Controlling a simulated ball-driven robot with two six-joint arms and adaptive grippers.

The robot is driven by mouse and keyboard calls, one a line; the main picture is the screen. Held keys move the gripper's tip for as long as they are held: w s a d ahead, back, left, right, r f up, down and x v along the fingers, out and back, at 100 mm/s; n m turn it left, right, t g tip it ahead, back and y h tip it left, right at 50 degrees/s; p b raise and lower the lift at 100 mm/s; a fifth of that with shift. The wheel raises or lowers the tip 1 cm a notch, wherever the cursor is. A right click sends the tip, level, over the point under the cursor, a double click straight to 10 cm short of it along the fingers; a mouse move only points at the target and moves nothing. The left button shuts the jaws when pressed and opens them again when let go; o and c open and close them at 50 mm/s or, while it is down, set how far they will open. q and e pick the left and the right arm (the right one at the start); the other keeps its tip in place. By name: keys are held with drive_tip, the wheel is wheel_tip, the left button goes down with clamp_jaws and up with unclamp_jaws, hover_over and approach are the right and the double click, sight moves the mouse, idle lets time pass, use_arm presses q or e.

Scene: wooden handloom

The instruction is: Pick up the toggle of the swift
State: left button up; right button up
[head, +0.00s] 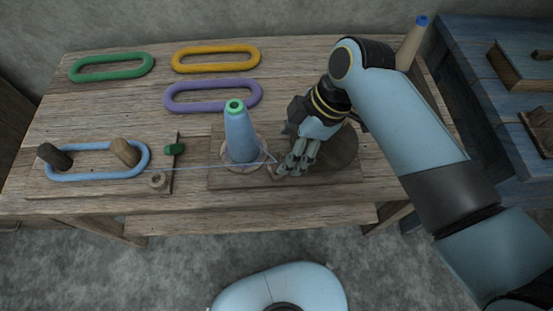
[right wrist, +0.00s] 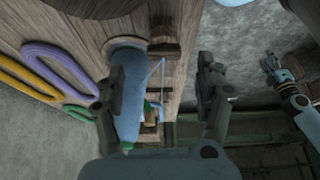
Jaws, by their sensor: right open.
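The swift's board (head: 50,187) lies at the table's front left, with two wooden pegs (head: 125,151) inside a blue skein (head: 85,175). A small green piece (head: 174,149), which looks like the toggle, sits upright at the board's right end. A thin blue thread runs from the skein to near my right gripper (head: 284,174). That gripper is open, pointing down right of the blue cone (head: 240,135), well right of the green piece. In the right wrist view the cone (right wrist: 127,85) shows close to the left finger. My left gripper (right wrist: 272,66) shows small at the right there.
Green (head: 110,67), yellow (head: 216,58) and purple (head: 212,96) rings lie at the back of the table. A round dark disc (head: 340,148) is behind my right gripper. A tan cone with a blue tip (head: 411,43) stands back right. A blue bench (head: 475,70) is at the right.

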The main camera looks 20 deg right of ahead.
sight(279, 162)
drive_tip(key=shift+a+f, duration=0.15)
drive_tip(key=shift+f, duration=0.25)
drive_tip(key=x, duration=0.3)
drive_tip(key=shift+s+a+f, duration=0.2)
drive_tip(key=shift+a+f, duration=0.05)
drive_tip(key=shift+f, duration=0.05)
drive_tip(key=shift+w+a+f, duration=0.1)
drive_tip(key=shift+a+f, duration=0.05)
drive_tip(key=shift+f, duration=0.3)
drive_tip(key=shift+c, duration=2.2)
use_arm(q)
drive_tip(key=shift+w, duration=0.85)
use_arm(e)
drive_tip(key=c, duration=0.4)
